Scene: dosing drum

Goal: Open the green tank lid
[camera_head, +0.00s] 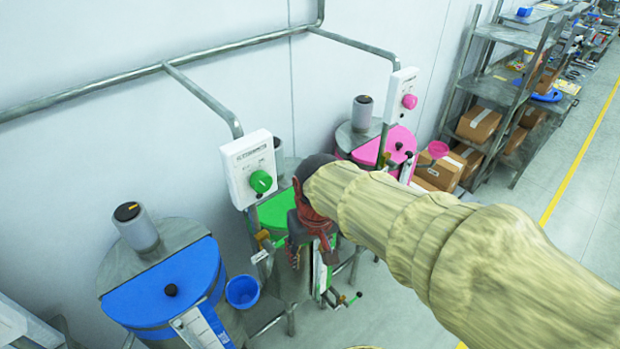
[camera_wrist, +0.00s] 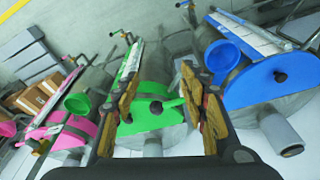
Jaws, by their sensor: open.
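The green tank lid (camera_head: 272,212) is a bright green half-disc on top of the middle drum. It looks flat and closed. In the head view my gripper (camera_head: 310,245) and arm cover its right part. In the wrist view the green lid (camera_wrist: 145,118) lies below and beyond the fingers, with a dark round knob (camera_wrist: 155,107) on it. My gripper (camera_wrist: 160,70) is open, its fingers on either side of the knob in the picture, with nothing between them. I cannot tell how far the fingertips are above the lid.
A blue-lidded tank (camera_head: 165,285) stands to the left and a pink-lidded tank (camera_head: 372,148) behind right. A control box with a green knob (camera_head: 260,181) hangs on a pipe above the green lid. A blue cup (camera_head: 242,291) is beside the blue tank. Shelving (camera_head: 505,90) stands right.

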